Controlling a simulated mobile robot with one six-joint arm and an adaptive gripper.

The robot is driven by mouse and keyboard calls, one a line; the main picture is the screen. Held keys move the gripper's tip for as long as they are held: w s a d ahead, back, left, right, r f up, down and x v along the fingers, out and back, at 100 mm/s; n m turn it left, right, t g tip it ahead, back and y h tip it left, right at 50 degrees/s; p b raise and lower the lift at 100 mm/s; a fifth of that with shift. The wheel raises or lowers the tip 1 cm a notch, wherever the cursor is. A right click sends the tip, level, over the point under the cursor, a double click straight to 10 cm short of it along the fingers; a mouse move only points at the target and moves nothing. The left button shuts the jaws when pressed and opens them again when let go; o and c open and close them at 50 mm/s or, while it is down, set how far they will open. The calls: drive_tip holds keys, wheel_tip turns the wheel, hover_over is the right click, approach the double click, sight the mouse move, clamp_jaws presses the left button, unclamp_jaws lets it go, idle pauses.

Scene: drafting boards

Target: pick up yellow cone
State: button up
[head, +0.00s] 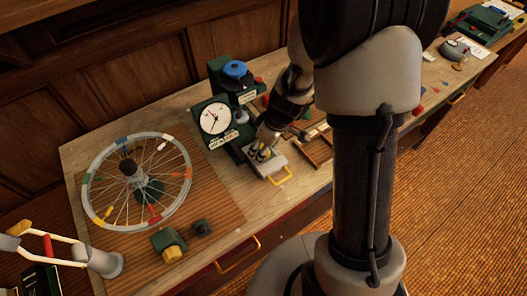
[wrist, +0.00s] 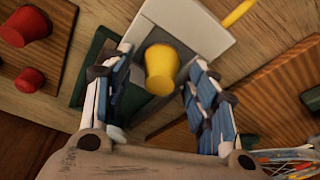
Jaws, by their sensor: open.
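The yellow cone (wrist: 161,70) shows in the wrist view on the light grey plate (wrist: 200,28). It lies between the two blue-padded fingers of my gripper (wrist: 160,62), which is open, with a gap visible on each side of the cone. In the head view my gripper (head: 262,152) is low over the grey plate (head: 256,163) in front of the green dial device. There the fingers mostly cover the cone, and I cannot make it out clearly.
A green device with a white dial (head: 215,118) stands close behind my gripper. A spoked wheel (head: 137,215) lies at the left of the bench. A yellow handle (head: 281,177) sticks out from the plate. Red knobs (wrist: 28,22) sit on a wooden board in the wrist view.

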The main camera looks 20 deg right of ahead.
drive_tip(key=shift+c, duration=0.2)
drive_tip(key=c, duration=1)
drive_tip(key=shift+r, duration=0.1)
drive_tip(key=shift+c, duration=0.2)
